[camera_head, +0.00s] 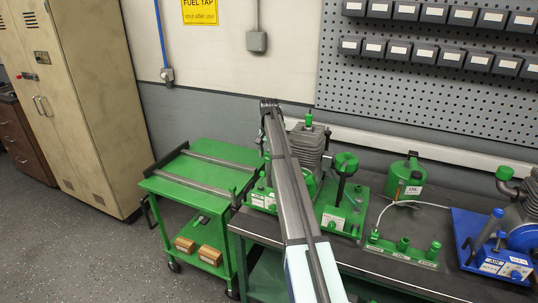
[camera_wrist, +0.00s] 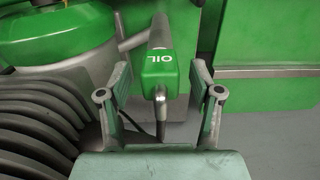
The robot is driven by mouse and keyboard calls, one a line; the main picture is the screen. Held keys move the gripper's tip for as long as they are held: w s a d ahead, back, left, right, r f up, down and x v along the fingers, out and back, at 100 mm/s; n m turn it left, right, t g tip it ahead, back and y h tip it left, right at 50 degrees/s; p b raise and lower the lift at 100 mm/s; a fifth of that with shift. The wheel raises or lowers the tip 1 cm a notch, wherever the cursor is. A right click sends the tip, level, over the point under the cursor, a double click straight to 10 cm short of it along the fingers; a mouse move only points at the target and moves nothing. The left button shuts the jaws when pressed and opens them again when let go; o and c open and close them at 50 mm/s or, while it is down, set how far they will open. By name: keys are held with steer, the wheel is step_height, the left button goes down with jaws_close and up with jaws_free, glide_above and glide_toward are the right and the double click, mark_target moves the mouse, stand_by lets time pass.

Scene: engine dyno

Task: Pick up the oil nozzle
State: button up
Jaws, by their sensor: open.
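The oil nozzle (camera_wrist: 159,72) has a green body with a white OIL label, seen in the wrist view. A grey tubular part extends above the body and a thin metal spout hangs below it. My gripper (camera_wrist: 160,80) is open, with one finger on each side of the nozzle. Gaps show on both sides, so the fingers do not appear to touch it. In the head view my arm covers that area, and I cannot clearly make out the nozzle or the gripper there.
A finned engine cylinder (camera_wrist: 35,125) is close on the left in the wrist view. The head view shows a green cart (camera_head: 210,165) left of the bench (camera_head: 375,262). A green can (camera_head: 405,178) and a blue stand (camera_head: 490,255) are on the right.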

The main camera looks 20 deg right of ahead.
steer(key=shift+f, duration=0.35)
jaws_close()
steer(key=shift+r, duration=0.1)
step_height(320, 180, up, 20)
steer(key=b, duration=0.6)
